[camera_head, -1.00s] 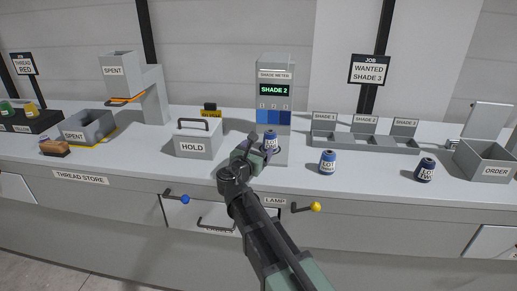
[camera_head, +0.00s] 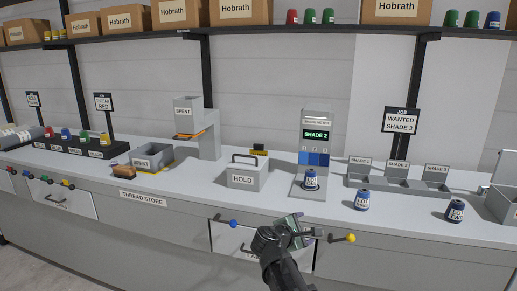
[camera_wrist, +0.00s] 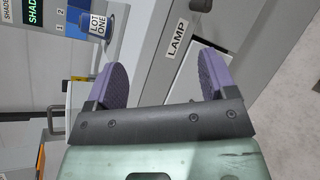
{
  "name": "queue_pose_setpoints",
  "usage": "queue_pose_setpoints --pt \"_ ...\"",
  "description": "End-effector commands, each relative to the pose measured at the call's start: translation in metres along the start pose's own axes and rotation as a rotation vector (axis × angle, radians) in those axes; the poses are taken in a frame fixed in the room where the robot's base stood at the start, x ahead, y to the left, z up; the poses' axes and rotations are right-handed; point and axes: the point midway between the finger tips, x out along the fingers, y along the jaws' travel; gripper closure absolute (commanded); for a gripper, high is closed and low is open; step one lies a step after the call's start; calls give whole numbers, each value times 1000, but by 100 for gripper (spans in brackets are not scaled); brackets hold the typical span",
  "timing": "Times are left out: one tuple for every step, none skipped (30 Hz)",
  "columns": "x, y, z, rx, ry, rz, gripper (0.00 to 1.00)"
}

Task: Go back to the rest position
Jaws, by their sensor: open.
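My gripper (camera_head: 302,226) is low in front of the counter's front edge, by the drawer, in the head view. In the wrist view my gripper (camera_wrist: 166,75) has its two purple fingers wide apart, with nothing between them. A blue thread spool (camera_head: 311,180) stands upright at the foot of the shade meter (camera_head: 317,118), whose screen reads SHADE 2. The wrist view shows this spool (camera_wrist: 94,25) labelled LOT ONE, clear of the fingers.
Two more blue spools (camera_head: 362,200) (camera_head: 455,211) stand on the counter to the right. The HOLD box (camera_head: 243,179) is left of the meter. A blue-knobbed lever (camera_head: 234,223) and a yellow-knobbed lever (camera_head: 350,238) project from the counter front near my gripper.

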Motion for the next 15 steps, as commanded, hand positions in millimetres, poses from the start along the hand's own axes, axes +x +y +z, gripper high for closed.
queue_pose_setpoints --pt "-2 -19 3 108 20 -72 22" --pt "-3 -31 3 184 34 -125 22" --pt "-5 -47 3 284 47 -198 22" --pt "-7 -59 3 359 55 -255 22" --pt "-9 -71 3 434 60 -315 22" --pt "-14 -89 4 533 63 -400 22" --pt "-18 -102 4 606 63 -467 22" --pt "-22 -115 4 677 60 -535 22" --pt "-29 -132 4 772 53 -631 22" --pt "-36 -144 4 840 45 -705 22" --pt "-43 -156 4 907 34 -781 22" --pt "-53 -172 5 991 18 -886 22" --pt "-62 -183 6 1048 4 -966 22" --pt "-70 -194 7 1103 -11 -1046 22" --pt "-83 -207 10 1167 -29 -1154 22"
